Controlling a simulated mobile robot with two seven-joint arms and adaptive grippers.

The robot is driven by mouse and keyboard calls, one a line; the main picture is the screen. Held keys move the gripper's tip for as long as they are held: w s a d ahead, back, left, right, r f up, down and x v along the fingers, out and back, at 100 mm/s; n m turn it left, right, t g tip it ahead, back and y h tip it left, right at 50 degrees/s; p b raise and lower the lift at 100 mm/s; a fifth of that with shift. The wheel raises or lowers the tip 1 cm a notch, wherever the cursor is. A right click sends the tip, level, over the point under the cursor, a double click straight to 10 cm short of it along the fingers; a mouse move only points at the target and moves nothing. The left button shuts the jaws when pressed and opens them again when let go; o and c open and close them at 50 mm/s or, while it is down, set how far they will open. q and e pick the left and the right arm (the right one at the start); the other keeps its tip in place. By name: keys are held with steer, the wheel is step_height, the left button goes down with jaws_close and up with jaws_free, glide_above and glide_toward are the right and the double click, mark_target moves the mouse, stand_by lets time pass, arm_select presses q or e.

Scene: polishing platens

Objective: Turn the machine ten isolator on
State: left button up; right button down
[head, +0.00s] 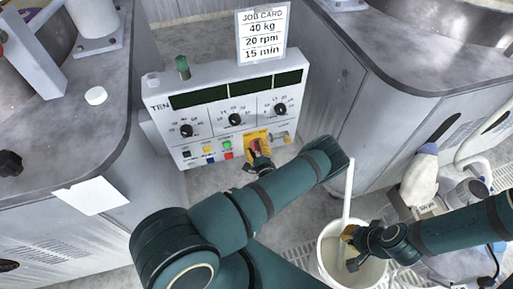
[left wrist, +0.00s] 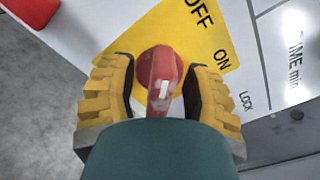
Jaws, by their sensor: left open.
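The machine ten panel (head: 215,150), marked TEN, faces me in the head view. Its isolator is a red handle (left wrist: 163,82) on a yellow plate (left wrist: 170,35) printed OFF and ON, with LOCK beside it. My left gripper (head: 258,158) is at the yellow plate, low on the panel. In the left wrist view, its yellow fingers (left wrist: 160,95) are open on either side of the red handle, with visible gaps.
A job card (head: 262,35) stands on the panel top near a green lamp (head: 182,66). Dials and small coloured buttons sit close to the isolator. The white bucket (head: 326,262) with its rod (head: 349,190) stands right. Grey cabinets (head: 385,85) flank the panel.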

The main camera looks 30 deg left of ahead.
arm_select(q)
steer(key=shift+o, duration=0.2)
jaws_close()
steer(key=shift+m, duration=0.3)
steer(key=m, duration=0.4)
steer(key=shift+w+r+b, duration=0.15)
steer(key=shift+b, duration=0.2)
steer(key=m, duration=0.5)
steer(key=shift+w+d+b, duration=0.1)
steer(key=shift+b, duration=0.2)
steer(key=m, duration=0.4)
steer(key=shift+w+m+b, duration=0.1)
steer(key=shift+m+b, duration=0.2)
steer(key=shift+d+m+b, duration=0.1)
steer(key=shift+m+b, duration=0.2)
steer(key=shift+m, duration=1.6)
